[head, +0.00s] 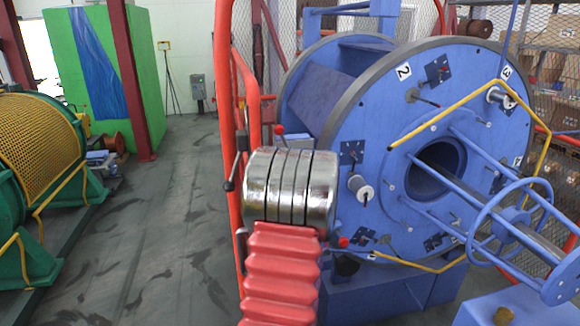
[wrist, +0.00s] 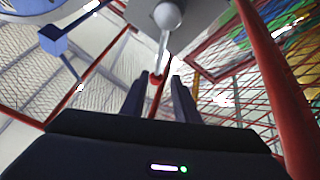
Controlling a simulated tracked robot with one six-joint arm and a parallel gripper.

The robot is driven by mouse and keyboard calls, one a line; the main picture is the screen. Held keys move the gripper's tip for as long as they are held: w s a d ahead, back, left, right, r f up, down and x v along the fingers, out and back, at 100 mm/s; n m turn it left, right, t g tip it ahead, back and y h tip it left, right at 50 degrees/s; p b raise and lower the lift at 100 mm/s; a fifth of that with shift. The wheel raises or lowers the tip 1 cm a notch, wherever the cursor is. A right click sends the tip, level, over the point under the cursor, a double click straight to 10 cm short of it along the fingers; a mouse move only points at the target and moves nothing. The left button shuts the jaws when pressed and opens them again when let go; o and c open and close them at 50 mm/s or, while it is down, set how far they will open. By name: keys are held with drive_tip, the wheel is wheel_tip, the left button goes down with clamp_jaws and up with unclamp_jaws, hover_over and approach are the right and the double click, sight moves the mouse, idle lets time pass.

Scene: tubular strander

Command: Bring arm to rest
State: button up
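My gripper (wrist: 159,84) shows in the wrist view as two dark fingers with a clear gap between them. It is open, and nothing is seen pinched in it. Past the fingertips, a grey box (wrist: 200,28) carries a lever (wrist: 163,48) with a pale round knob at its upper end and a small red end (wrist: 156,78) lower down. The red end appears in line with the gap; I cannot tell how far beyond the fingers it is. I cannot make out my gripper in the head view.
In the head view, a large blue strander disc (head: 390,120) with a yellow bar stands at right, beside a red frame (head: 224,70). A green machine with yellow mesh (head: 40,135) stands at left. The grey floor (head: 165,230) between is clear. Red-framed mesh (wrist: 225,105) surrounds the wrist view.

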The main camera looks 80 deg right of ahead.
drive_tip(key=shift+s+a+f, duration=0.25)
drive_tip(key=shift+a+f, duration=0.05)
drive_tip(key=shift+a, duration=0.2)
idle(0.4)
